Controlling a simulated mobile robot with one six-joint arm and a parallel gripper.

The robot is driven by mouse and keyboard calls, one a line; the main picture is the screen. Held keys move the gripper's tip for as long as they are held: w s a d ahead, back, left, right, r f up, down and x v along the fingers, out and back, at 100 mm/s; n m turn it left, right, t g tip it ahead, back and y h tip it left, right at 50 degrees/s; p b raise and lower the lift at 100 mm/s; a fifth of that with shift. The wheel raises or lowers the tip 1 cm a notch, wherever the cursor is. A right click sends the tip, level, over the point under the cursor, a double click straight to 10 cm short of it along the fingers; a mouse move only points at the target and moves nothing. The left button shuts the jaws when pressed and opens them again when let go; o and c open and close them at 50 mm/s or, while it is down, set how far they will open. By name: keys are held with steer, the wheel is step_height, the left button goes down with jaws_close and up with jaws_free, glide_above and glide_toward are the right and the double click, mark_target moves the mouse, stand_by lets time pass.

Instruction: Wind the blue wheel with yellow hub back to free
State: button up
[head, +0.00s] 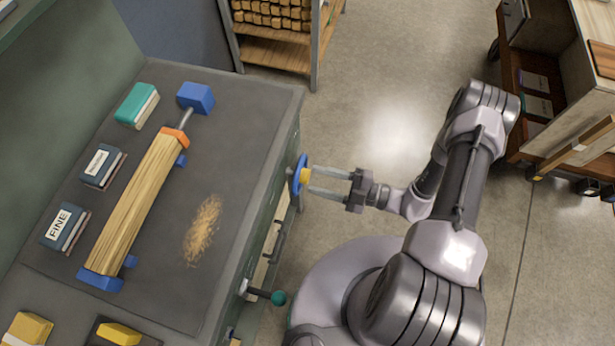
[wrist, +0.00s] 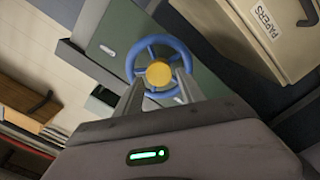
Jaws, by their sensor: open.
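The blue wheel (head: 298,175) with its yellow hub (head: 306,175) is mounted on the right side of the grey bench. In the wrist view the blue wheel (wrist: 147,50) shows as a spoked ring around the yellow hub (wrist: 159,73). My gripper (head: 312,181) is open, its two fingers pointing at the wheel from the right. In the wrist view the fingertips of my gripper (wrist: 158,82) lie at either side of the hub's lower part. I cannot tell whether they touch it. A wooden workpiece (head: 138,205) lies on the bench between an orange-faced end and a blue support.
A lever with a teal knob (head: 278,298) sticks out from the bench side below the wheel. Sanding blocks (head: 65,227) and a sawdust patch (head: 202,230) lie on the bench top. A shelf (head: 270,52) stands behind, and a wooden cart (head: 560,90) at right. Floor between is clear.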

mark_target(307, 177)
steer(key=shift+x, duration=1.9)
jaws_close()
